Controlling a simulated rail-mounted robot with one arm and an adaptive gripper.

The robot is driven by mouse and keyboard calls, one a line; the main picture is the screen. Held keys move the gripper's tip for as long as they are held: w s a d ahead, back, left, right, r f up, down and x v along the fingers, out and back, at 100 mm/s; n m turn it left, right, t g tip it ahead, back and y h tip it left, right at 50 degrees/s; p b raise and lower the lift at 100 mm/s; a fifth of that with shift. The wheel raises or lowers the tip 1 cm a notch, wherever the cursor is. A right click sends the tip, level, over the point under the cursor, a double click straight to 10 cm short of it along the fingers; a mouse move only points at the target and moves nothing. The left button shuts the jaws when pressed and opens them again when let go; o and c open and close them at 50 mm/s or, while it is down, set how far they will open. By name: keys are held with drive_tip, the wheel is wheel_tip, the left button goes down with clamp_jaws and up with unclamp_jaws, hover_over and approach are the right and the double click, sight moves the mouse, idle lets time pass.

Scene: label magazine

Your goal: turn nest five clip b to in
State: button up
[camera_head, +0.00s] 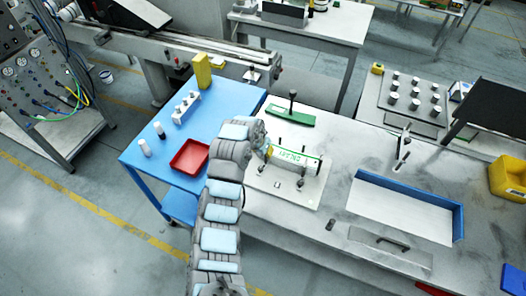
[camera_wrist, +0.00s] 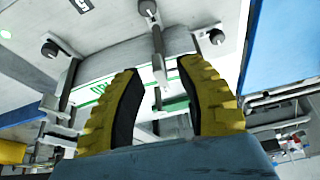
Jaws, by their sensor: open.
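In the head view a white plate (camera_head: 283,190) on the grey bench carries a nest holding a white label strip with green print (camera_head: 297,161). Thin dark-topped posts stand around the strip. My gripper (camera_head: 266,149) is at the strip's left end, partly hidden by my arm. In the wrist view my gripper (camera_wrist: 160,68) has its two yellow fingers spread. A metal clip arm with a dark knob (camera_wrist: 157,42) lies across the gap between the fingertips. I cannot tell whether it is touched. Nest and clip lettering is not readable, so I cannot tell which is clip b.
A green block with an upright handle (camera_head: 291,112) stands behind the plate. A blue-edged tray (camera_head: 405,208) lies to the right. A blue table (camera_head: 150,172) with a red tray (camera_head: 190,157) is left of my arm. Another post knob (camera_wrist: 217,37) is close to the right finger.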

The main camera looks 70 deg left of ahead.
drive_tip(key=v, duration=1)
drive_tip(key=shift+r, duration=0.1)
idle(0.4)
